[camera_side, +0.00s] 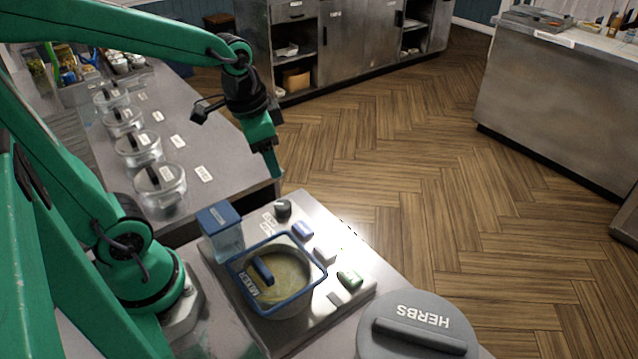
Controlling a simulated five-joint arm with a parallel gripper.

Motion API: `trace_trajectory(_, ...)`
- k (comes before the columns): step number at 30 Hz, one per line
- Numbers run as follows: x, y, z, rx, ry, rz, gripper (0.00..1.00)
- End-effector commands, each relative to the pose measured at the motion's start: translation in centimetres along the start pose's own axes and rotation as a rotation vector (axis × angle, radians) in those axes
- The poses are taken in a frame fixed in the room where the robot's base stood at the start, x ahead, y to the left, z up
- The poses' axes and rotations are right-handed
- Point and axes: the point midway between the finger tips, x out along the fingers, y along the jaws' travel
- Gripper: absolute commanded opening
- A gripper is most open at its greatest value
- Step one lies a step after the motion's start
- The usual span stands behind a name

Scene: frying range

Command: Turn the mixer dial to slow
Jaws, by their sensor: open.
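The mixer (278,275) is a square container with a blue rim and the word MIXER, holding a pale yellowish mix. A dark round knob (283,209), which looks like the dial, stands at the far corner of the metal panel (335,310). Small labels lie beside the knob, too small to read, and I cannot tell its setting. My gripper (275,168) hangs above and slightly left of the knob in the picture, apart from it and pointing down. It is open, and nothing shows between its fingers.
A blue-lidded clear box (221,230) stands left of the knob. A grey HERBS lid (418,325) is in front. Several glass pots line the left counter (215,150).

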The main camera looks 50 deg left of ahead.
Motion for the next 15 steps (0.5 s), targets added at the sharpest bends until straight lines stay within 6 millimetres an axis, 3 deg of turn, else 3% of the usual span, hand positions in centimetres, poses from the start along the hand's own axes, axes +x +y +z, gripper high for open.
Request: trace_trajectory(15,7.7,-2.4,-0.8,0.257,-0.184,0.104,0.58)
